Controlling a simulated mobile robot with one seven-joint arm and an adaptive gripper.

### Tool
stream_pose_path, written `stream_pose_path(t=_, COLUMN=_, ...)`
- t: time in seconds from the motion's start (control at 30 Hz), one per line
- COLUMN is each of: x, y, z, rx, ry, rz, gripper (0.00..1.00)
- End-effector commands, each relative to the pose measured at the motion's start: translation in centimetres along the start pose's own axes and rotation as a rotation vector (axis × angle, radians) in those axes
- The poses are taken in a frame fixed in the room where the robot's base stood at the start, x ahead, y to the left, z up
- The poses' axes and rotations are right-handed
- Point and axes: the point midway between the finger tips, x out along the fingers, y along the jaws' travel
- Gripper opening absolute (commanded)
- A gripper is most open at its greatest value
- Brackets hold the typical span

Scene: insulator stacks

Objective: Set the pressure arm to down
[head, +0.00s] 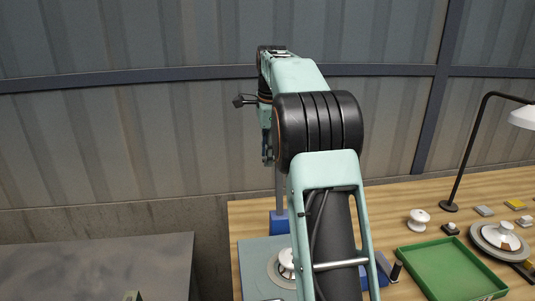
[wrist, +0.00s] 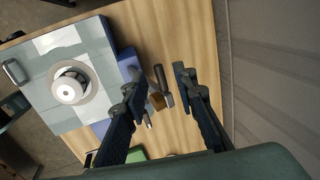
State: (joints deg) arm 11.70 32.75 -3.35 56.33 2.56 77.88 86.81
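My gripper (wrist: 156,70) is open in the wrist view, its two dark fingers apart with nothing held between them. A dark grey rod (wrist: 160,76) and a small brown block (wrist: 157,101) show in the gap, below the fingers; I cannot tell how far. In the head view, a grey post (head: 279,190) rises from a blue block (head: 279,223) behind the grey-green station plate (head: 255,249). A white insulator (wrist: 69,89) stands on the plate; it also shows in the head view (head: 287,262). I cannot clearly make out the pressure arm or its position; my arm hides part of the station.
A green tray (head: 450,270) lies right of the station on the wooden table. A white insulator (head: 418,219), a stacked disc (head: 499,240), small blocks and a black lamp (head: 465,150) stand behind and beside it. A grey table (head: 95,262) is at left.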

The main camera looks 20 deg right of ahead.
Motion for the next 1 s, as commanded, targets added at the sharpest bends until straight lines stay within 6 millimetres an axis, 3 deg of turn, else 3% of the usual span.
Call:
stream_pose_path(t=0.13, x=0.00, y=0.00, z=-0.01, rx=0.000, ry=0.000, rz=0.000, gripper=0.25)
stream_pose_path(t=0.37, x=-0.02, y=0.00, z=-0.01, rx=0.000, ry=0.000, rz=0.000, gripper=0.00)
stream_pose_path(t=1.0, x=0.12, y=0.02, z=-0.41, rx=0.000, ry=0.000, rz=-0.020, gripper=0.00)
